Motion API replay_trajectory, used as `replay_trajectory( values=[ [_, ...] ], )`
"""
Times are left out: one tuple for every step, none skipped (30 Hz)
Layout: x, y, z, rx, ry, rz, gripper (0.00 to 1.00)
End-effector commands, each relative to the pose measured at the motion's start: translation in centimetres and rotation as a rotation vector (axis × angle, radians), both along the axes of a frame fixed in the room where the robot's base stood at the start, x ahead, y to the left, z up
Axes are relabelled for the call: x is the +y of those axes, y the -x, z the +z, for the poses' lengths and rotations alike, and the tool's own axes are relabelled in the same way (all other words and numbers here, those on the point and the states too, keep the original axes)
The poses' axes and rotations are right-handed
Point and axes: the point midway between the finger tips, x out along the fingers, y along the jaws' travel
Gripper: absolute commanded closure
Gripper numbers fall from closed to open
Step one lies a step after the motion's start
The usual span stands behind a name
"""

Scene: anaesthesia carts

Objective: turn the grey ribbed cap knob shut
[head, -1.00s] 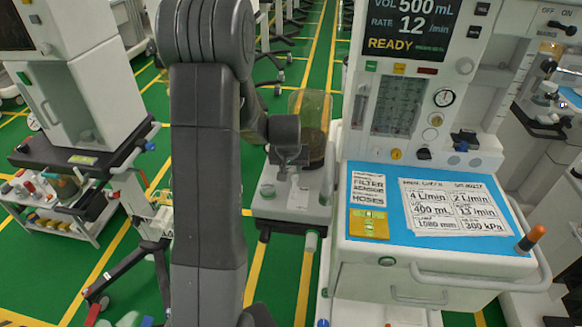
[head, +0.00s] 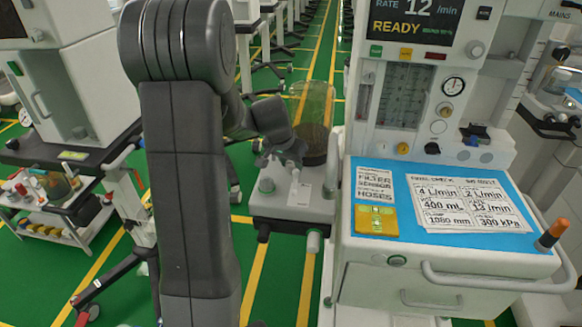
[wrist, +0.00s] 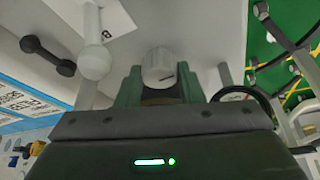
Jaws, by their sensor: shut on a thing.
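The grey ribbed cap knob (wrist: 158,68) shows at the centre of the wrist view, between the two green fingers of my gripper (wrist: 158,88). The fingers are shut on it, one on each side, and its ribbed end shows between them. In the head view my gripper (head: 283,158) is at the small grey-white side unit (head: 290,210) left of the anaesthesia cart. The knob cannot be made out for sure there, as my gripper and wrist cover that spot.
A pale round-ended post (wrist: 95,62) and a black double-ended fitting (wrist: 47,55) are left of the knob in the wrist view. A clear canister (head: 313,115) stands behind my gripper. The cart's blue worktop (head: 400,232) is to the right.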

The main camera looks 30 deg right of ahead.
Motion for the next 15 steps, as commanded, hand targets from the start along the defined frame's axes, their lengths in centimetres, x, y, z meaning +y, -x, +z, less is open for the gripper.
replay_trajectory(
  values=[
    [-0.01,-0.03,0.03,0.000,0.001,0.000,0.89],
    [-0.01,-0.03,0.05,0.000,0.000,0.000,0.89],
    [-0.01,-0.02,0.05,0.000,0.000,0.001,0.89],
    [-0.01,-0.02,0.05,0.000,0.000,0.001,0.89],
    [-0.01,-0.02,0.06,0.000,0.000,0.001,0.89],
    [-0.01,-0.02,0.06,0.000,0.000,0.001,0.89],
    [-0.01,-0.02,0.06,0.000,0.000,0.001,0.89],
    [-0.02,-0.02,0.07,0.000,0.000,0.001,0.62],
    [-0.01,-0.02,0.06,0.000,0.000,0.001,0.54],
    [-0.01,-0.02,0.06,0.000,0.000,0.001,0.48],
    [-0.01,-0.02,0.06,0.000,0.000,0.001,0.44],
    [-0.02,-0.01,0.05,0.000,0.000,0.001,0.44],
    [-0.02,-0.01,0.05,0.000,0.000,0.001,0.44],
    [-0.01,-0.01,0.05,0.000,0.000,0.001,0.44],
    [-0.01,-0.01,0.05,0.000,0.000,0.001,0.44]
  ],
)
